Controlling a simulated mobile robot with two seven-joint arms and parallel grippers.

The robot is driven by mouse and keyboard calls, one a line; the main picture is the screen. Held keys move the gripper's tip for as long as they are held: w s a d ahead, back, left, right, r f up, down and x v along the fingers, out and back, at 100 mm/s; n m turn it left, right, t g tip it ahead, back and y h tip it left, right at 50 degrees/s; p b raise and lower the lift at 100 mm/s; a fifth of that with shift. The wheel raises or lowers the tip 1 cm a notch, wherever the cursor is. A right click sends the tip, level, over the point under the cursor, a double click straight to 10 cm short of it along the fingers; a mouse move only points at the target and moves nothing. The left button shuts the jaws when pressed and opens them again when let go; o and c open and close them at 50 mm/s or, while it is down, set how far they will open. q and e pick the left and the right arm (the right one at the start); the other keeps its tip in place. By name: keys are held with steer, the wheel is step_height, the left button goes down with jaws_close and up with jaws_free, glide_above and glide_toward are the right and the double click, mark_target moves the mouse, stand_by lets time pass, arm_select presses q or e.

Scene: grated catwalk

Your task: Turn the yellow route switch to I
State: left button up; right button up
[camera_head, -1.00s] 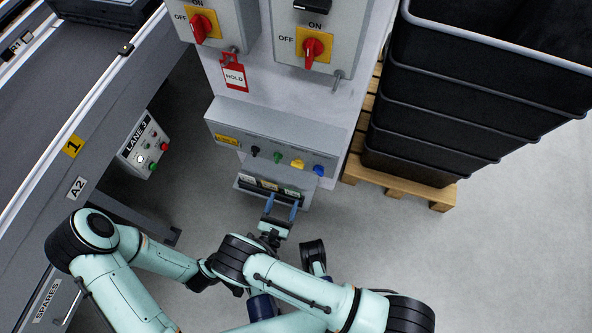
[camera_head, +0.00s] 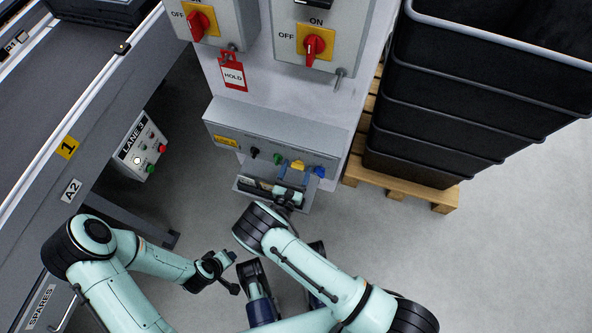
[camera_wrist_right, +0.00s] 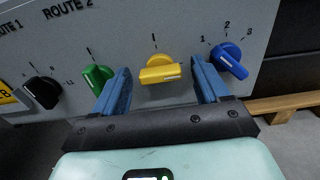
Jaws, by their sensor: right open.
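The yellow route switch (camera_head: 297,165) is on the grey sloped panel (camera_head: 250,122), between a green and a blue knob. In the right wrist view the yellow switch (camera_wrist_right: 158,71) lies nearly sideways, its white line toward the right end; a short mark stands above it. My right gripper (camera_head: 291,179) is just in front of it. Its blue fingers (camera_wrist_right: 162,84) are open, one on each side of the switch, with gaps visible. My left gripper (camera_head: 229,273) is low and away from the panel; its jaws are unclear.
The green knob (camera_wrist_right: 98,76) is close to the left finger and the blue knob (camera_wrist_right: 230,58) close to the right finger. A black knob (camera_wrist_right: 43,92) is farther left. Stacked black crates (camera_head: 440,110) stand on a pallet at right; a conveyor (camera_head: 60,120) runs at left.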

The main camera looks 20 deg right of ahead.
steer(key=c, duration=1.1)
steer(key=shift+o, duration=0.2)
steer(key=n, duration=0.4)
steer(key=shift+n+b, duration=0.35)
steer(key=shift+n, duration=0.05)
arm_select(q)
steer(key=f, duration=0.1)
steer(key=s+a+f+b, duration=0.1)
steer(key=shift+s+f+g, duration=0.15)
steer(key=shift+f+g, duration=0.15)
steer(key=shift+f, duration=0.1)
arm_select(e)
steer(key=n, duration=1.3)
steer(key=shift+s+f, duration=0.1)
arm_select(q)
steer(key=shift+d, duration=0.1)
